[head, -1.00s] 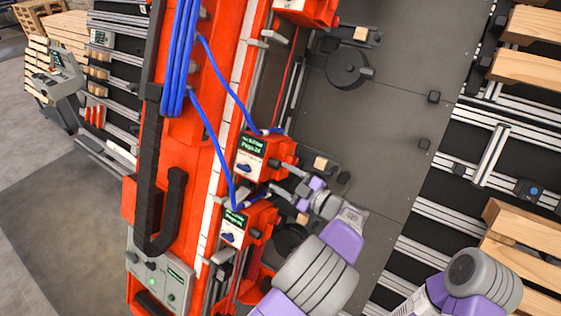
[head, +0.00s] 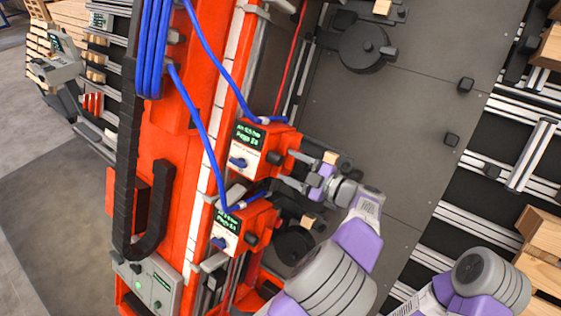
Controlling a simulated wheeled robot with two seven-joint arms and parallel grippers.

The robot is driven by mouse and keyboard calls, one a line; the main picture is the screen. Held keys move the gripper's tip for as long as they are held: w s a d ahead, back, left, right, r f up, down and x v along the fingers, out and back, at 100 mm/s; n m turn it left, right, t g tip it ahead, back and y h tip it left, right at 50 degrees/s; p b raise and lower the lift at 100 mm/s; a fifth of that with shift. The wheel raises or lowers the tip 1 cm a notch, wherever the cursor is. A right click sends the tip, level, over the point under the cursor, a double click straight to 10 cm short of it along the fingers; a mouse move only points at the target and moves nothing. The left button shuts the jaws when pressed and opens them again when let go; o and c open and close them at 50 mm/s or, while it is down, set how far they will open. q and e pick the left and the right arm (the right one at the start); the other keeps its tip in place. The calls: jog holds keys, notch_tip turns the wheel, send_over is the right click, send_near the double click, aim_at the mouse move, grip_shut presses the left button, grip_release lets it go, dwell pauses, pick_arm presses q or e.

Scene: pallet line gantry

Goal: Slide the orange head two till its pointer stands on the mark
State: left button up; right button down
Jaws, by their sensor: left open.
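Two orange heads ride on the orange gantry beam: an upper head (head: 263,150) and a lower head (head: 240,228). Each has a small dark screen with green text and a blue knob. The text is too small to tell surely which is head two. A white scale strip (head: 223,110) runs along the beam beside them; I cannot make out the pointer or the mark. My left gripper (head: 287,170) is open, its two fingers at the right side of the upper head, close to its dark handle. I cannot tell whether they touch it. My right gripper is out of view.
Blue hoses (head: 205,125) run down to both heads. A grey control box (head: 150,285) with a green light sits at the beam's lower end. A dark grey plate (head: 400,120) with black clamps lies right of the beam. Wooden pallets (head: 540,235) stand at the right edge.

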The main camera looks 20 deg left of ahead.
aim_at(281, 161)
pick_arm(q)
jog(key=shift+x, duration=2.05)
jog(key=shift+w+f, duration=0.1)
jog(key=shift+w, duration=0.05)
grip_shut()
